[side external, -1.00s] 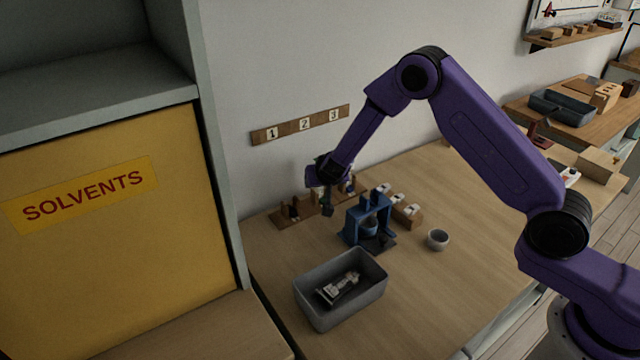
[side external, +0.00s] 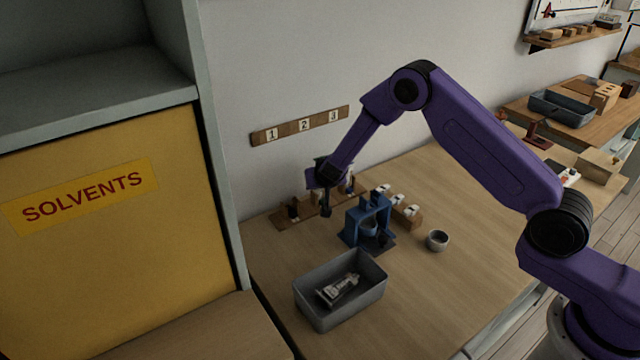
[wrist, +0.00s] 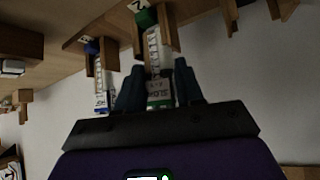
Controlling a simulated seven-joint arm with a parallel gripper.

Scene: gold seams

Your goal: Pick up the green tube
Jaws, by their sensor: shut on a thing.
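In the wrist view, the green tube (wrist: 154,48) has a green cap and a white printed label. It stands between wooden posts of the rack, its cap end near a number card. My gripper (wrist: 158,82) is shut on the tube's label end, one finger on each side. In the side view, my gripper (side external: 325,211) is at the wooden rack (side external: 283,222) by the wall; the green tube is too small and dark to make out there. Whether the tube is clear of its slot I cannot tell.
A blue-capped tube (wrist: 99,72) stands close beside the held tube. A blue stand (side external: 368,222) with a cup is just in front of the rack. A grey bin (side external: 340,305) holds a white tube, and a small bowl (side external: 437,240) stands on the table.

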